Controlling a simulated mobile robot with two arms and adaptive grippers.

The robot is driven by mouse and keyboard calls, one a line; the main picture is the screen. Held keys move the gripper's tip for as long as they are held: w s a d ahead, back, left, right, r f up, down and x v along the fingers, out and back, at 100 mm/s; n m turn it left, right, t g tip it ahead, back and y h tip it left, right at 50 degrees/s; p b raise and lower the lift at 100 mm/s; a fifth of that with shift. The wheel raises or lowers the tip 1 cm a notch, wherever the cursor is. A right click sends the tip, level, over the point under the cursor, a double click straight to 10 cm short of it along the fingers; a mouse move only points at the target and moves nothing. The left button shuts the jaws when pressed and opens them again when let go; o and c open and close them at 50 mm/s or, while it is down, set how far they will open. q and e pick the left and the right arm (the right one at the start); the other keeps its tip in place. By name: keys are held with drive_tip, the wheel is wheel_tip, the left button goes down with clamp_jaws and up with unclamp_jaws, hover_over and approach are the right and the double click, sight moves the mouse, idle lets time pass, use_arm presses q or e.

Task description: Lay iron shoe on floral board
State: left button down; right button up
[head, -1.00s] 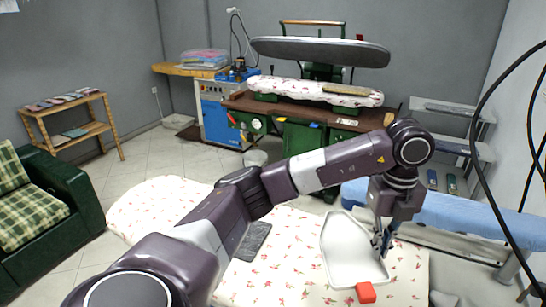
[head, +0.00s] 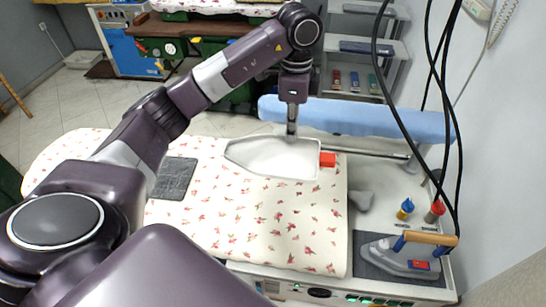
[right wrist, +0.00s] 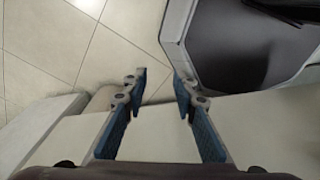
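The iron shoe (head: 272,160) is a pale, iron-shaped shallow plate with a red block (head: 327,159) at its right end; its narrow end points left. It is over the far right part of the floral board (head: 255,225), and looks about level. I cannot tell whether it touches the cloth. My left gripper (head: 291,134) points down at the shoe's far long edge and appears shut on it; the fingertips are partly hidden. My right gripper (right wrist: 160,90) shows in the right wrist view, open and empty, with fingers apart.
A grey iron (head: 407,256) with a wooden handle stands on a dark pad right of the board. A dark grey pad (head: 175,178) lies on the board's left. The board's front middle is clear.

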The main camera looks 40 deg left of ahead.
use_arm(q)
hover_over(288, 185)
wheel_tip(288, 185, down, 8)
wheel_tip(288, 185, down, 6)
drive_tip(key=shift+f+p, duration=0.25)
drive_tip(key=shift+p, duration=0.6)
wheel_tip(288, 185, down, 3)
drive_tip(key=shift+f+p, duration=0.2)
drive_tip(key=shift+p, duration=0.25)
drive_tip(key=shift+f, duration=0.4)
drive_tip(key=shift+f, duration=0.1)
drive_tip(key=c, duration=2.2)
unclamp_jaws()
drive_tip(key=shift+o, duration=0.2)
